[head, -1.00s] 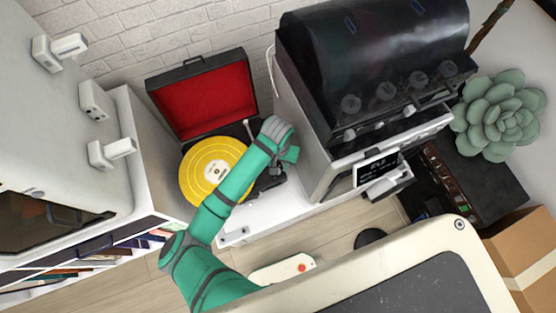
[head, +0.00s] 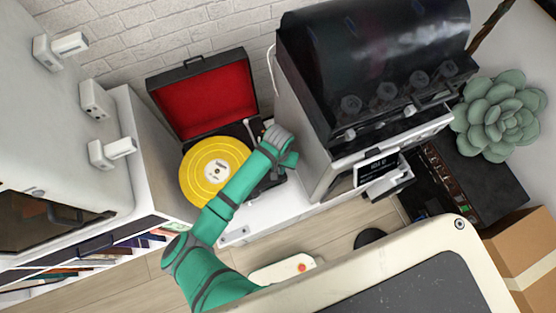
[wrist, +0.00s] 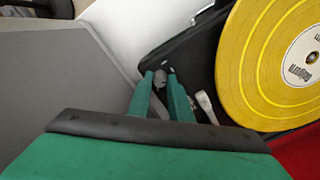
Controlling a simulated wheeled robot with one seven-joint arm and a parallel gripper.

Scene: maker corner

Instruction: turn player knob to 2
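The record player (head: 205,100) is open on the white cabinet, with a red-lined lid and a yellow record (head: 215,172). My gripper (head: 287,162) is low over the player's right side in the head view, where my arm and hand hide the knob. In the wrist view the two green fingers of my gripper (wrist: 161,77) stand on either side of a small grey knob (wrist: 160,79) on the black deck (wrist: 190,58). Little or no gap shows between fingertips and knob; I cannot tell whether they press on it. The knob's marking is not readable.
A large machine with a dark hood (head: 375,60) stands close to the right of my gripper. A light lever (wrist: 207,107) lies near the fingers in the wrist view. A white cabinet with handles (head: 70,120) is at left.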

